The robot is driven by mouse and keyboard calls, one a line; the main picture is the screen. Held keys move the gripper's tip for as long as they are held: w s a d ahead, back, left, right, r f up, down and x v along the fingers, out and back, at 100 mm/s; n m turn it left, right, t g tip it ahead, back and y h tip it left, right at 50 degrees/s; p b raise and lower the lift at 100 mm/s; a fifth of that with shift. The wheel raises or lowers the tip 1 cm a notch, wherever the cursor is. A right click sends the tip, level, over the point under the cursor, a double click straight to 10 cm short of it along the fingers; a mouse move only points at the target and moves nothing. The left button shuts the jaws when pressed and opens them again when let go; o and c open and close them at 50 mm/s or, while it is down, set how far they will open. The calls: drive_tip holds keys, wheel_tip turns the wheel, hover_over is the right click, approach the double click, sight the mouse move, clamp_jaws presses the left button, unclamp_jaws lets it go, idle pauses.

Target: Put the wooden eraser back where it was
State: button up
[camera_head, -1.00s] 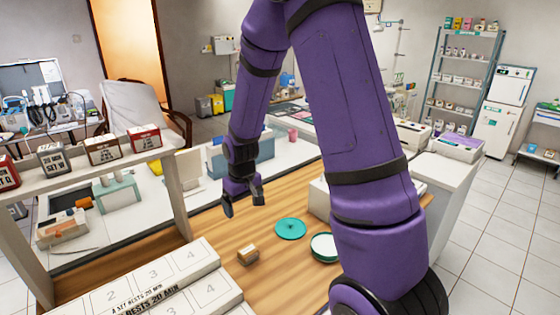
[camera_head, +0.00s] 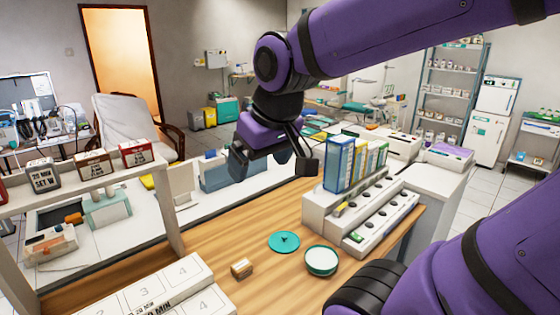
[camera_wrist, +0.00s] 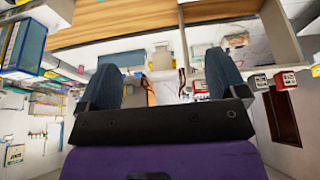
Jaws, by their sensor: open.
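The wooden eraser (camera_head: 241,268) looks like a small brown wooden block with a pale face. It sits on the wooden counter (camera_head: 215,240), left of a teal round lid (camera_head: 284,242). My gripper (camera_head: 275,168) is raised above the back of the counter, up and to the right of the eraser and well apart from it. In the wrist view my gripper (camera_wrist: 165,88) has its two dark fingers spread with nothing between them. The eraser is not clear in the wrist view.
A teal-rimmed round dish (camera_head: 321,261) stands beside the lid. A white rack (camera_head: 365,205) with upright boxes (camera_head: 340,163) stands at the right. White numbered boxes (camera_head: 165,292) lie at the front left, below a shelf (camera_head: 90,183) with small timer boxes. The counter around the eraser is clear.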

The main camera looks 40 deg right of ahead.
drive_tip(key=shift+t, duration=0.3)
drive_tip(key=s, duration=0.2)
drive_tip(key=s+r, duration=0.1)
drive_tip(key=s, duration=0.2)
drive_tip(key=shift+s+a+r, duration=0.25)
drive_tip(key=shift+s+r, duration=0.05)
drive_tip(key=shift+r, duration=0.1)
